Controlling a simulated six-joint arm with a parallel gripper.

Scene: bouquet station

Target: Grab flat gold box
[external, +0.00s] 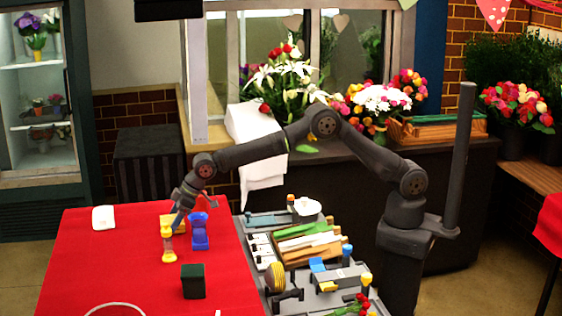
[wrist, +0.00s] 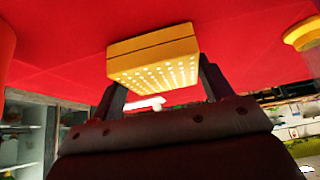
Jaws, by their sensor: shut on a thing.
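The flat gold box (wrist: 153,57) is yellow-gold with a dark seam around it and a face of pale dots. In the wrist view it sits between the two fingers of my gripper (wrist: 162,88), which is shut on it. In the external view the gold box (external: 165,221) shows as a small yellow patch beside my gripper (external: 176,221), over the red table. My fingers partly cover it there. I cannot tell whether it touches the cloth.
The red-covered table (external: 100,270) also holds a blue object (external: 200,231) just right of my gripper, a yellow and pink object (external: 168,250) in front, a dark green box (external: 193,281) and a white item (external: 104,217). A cluttered tool rack (external: 262,250) stands at the right.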

